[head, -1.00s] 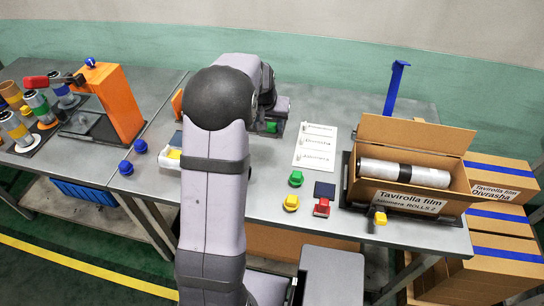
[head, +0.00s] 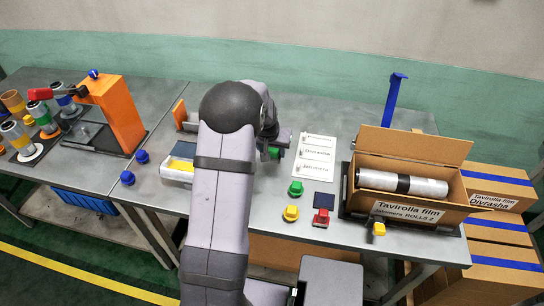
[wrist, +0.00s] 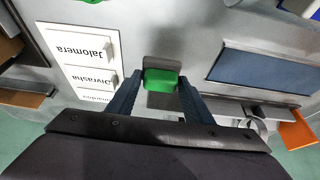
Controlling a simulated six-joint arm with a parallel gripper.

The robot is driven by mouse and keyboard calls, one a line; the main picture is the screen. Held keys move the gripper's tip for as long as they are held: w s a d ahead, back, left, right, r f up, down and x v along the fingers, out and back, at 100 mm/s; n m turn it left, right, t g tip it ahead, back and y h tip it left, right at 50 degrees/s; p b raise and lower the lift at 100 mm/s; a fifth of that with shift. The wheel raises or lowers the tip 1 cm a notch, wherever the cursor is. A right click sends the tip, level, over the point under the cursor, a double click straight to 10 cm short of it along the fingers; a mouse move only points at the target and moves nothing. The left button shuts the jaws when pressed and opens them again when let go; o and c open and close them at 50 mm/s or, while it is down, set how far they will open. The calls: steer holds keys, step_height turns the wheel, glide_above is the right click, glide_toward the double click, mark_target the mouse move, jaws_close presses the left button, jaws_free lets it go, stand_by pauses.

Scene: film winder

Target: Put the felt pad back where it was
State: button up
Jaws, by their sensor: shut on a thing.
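My gripper (wrist: 160,85) is shut on a small green block with a grey part (wrist: 162,62), which appears to be the felt pad. It sits between the two dark fingers in the wrist view. In the head view the green of this block (head: 274,153) shows beside the arm, just left of the white label sheet. The arm hides most of the gripper there. I cannot tell whether the block touches the table.
The white label sheet (head: 315,157) lies close to my gripper. A blue panel (wrist: 262,73) is on its other side. Green (head: 296,188), yellow (head: 291,213) and red (head: 321,218) pieces stand in front. An open film carton (head: 400,215) is at right, an orange winder (head: 122,115) at left.

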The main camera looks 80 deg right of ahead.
mark_target(272, 157)
steer(key=shift+f+p, duration=0.35)
steer(key=shift+f, duration=1.35)
steer(key=shift+f, duration=0.1)
steer(key=o, duration=1)
steer(key=shift+o, duration=0.2)
steer(key=shift+r, duration=0.2)
steer(key=b+v, duration=0.2)
steer(key=v, duration=1)
